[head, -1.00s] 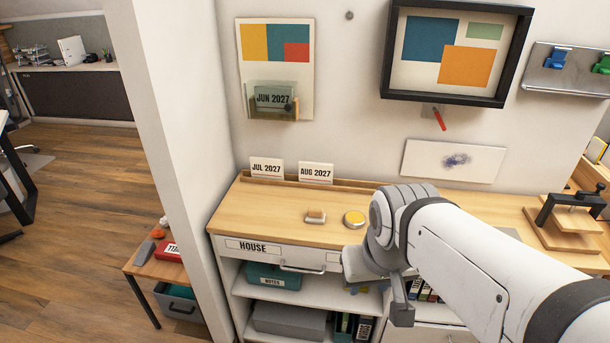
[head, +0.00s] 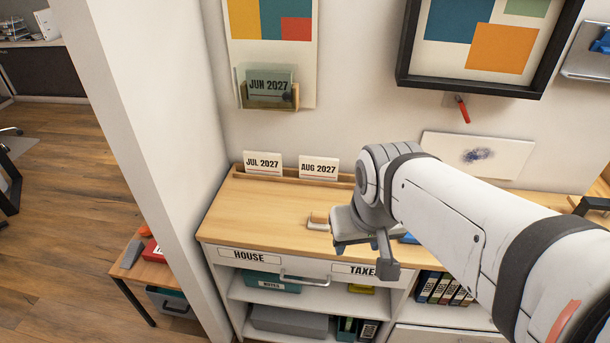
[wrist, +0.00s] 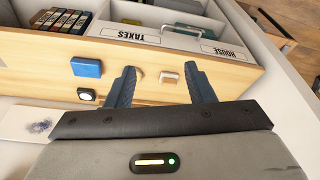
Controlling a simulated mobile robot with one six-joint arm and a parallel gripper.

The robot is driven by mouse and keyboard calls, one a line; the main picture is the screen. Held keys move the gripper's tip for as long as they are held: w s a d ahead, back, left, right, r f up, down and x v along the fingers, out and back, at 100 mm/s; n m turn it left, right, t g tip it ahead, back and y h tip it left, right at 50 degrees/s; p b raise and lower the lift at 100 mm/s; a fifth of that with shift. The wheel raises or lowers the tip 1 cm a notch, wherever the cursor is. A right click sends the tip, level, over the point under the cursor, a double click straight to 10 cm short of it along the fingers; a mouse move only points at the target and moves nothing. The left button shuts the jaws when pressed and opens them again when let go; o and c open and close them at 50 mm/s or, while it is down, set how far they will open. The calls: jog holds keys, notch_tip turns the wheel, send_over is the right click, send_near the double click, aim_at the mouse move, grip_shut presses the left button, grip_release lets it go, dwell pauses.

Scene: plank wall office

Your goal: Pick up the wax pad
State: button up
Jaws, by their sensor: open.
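A round yellow-topped pad, which looks like the wax pad, showed on the desk in the earlier head view; my arm hides its spot now. In the wrist view a small tan rounded thing (wrist: 138,76) beside the left finger may be the pad, mostly hidden and unclear. A small pale block (wrist: 168,77) lies between the fingers' lines of sight; it shows in the head view (head: 318,220) just left of my gripper. My gripper (head: 364,257) is open and empty above the desk's front part; its two dark fingers also show in the wrist view (wrist: 159,72).
The wooden desktop (head: 260,210) is clear at left. A blue block (wrist: 87,67) and a small black thing with a white disc (wrist: 87,95) lie nearby. Drawers labelled HOUSE (head: 248,256) and TAXES (head: 362,270) are below. Cards stand along the back ledge (head: 338,181).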

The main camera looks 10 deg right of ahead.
jog(key=o, duration=0.6)
jog(key=w+f+m+h, duration=0.1)
jog(key=w+f, duration=0.3)
jog(key=w, duration=0.7)
jog(key=shift+d+m, duration=0.3)
jog(key=shift+d, duration=0.05)
jog(key=shift+o, duration=0.9)
jog(key=w+f, duration=0.4)
jog(key=w, duration=0.2)
jog(key=shift+w+a+f+m+b, duration=0.15)
jog(key=shift+w+f+m+b, duration=0.1)
jog(key=shift+m+b, duration=0.15)
jog(key=t, duration=0.1)
send_over(319, 215)
jog(key=s, duration=0.3)
notch_tip(319, 215, down, 8)
jog(key=shift+m, duration=0.5)
jog(key=shift+w+a+b+x, duration=0.1)
jog(key=shift+a+b+x, duration=0.05)
jog(key=shift+x, duration=1.15)
jog(key=shift+w+a+b+x, duration=0.1)
jog(key=shift+x, duration=1.25)
jog(key=shift+w+a+b+x, duration=0.1)
jog(key=shift+a+b+x, duration=0.05)
jog(key=shift+x, duration=1.15)
